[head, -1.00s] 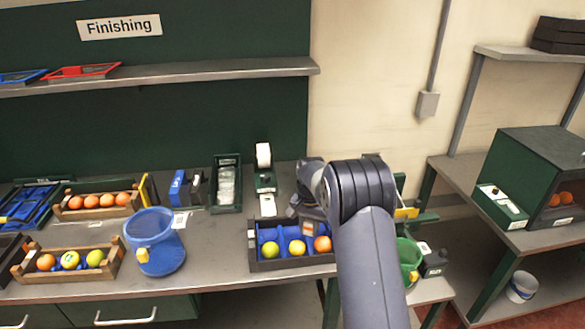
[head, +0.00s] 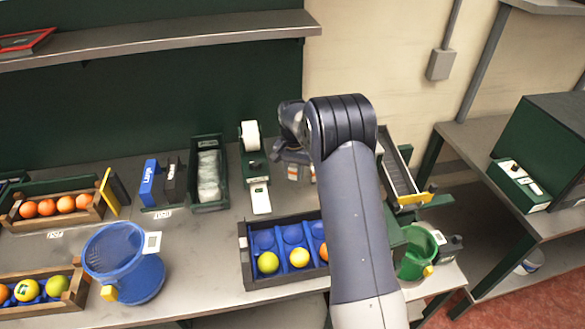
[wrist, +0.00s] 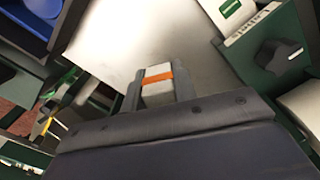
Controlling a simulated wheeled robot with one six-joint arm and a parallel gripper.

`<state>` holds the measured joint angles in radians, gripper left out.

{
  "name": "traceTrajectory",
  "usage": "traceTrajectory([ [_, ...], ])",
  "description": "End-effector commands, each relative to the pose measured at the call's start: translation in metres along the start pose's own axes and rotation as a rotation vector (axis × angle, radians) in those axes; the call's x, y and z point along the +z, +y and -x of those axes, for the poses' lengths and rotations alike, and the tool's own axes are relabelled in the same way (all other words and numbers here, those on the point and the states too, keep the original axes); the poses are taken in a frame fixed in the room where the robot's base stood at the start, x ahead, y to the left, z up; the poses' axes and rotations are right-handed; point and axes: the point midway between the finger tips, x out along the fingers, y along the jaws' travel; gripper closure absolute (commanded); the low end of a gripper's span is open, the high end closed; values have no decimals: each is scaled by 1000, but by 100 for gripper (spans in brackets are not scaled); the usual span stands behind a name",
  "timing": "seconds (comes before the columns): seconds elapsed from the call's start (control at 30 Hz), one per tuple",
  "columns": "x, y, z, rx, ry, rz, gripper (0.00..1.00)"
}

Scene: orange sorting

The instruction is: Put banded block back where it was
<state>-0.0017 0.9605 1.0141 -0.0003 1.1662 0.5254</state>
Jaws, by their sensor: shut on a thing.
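The banded block (wrist: 158,76) is pale grey with an orange band, and it sits between the fingers of my gripper (wrist: 160,92) in the wrist view. The gripper is shut on it. In the head view my gripper (head: 293,166) is behind the dark crate, to the right of the tape dispenser. A small part of the block (head: 293,173) shows below the fingers there. The block appears to be above the grey bench top (wrist: 135,40); its exact height cannot be told.
A dark crate (head: 248,272) with blue cups holds several fruits in front of my arm. A tape dispenser (head: 255,170), a green bin (head: 208,172) and a blue basket (head: 125,265) stand to the left. A green basket (head: 417,253) and a sloping chute (head: 400,175) are right.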

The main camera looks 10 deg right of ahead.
Motion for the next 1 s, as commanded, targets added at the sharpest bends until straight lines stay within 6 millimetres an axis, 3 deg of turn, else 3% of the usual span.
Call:
traceTrajectory([
  [0.5,0,0,-47,0,0,0,96],
  [1.0,0,0,-52,0,0,0,96],
])
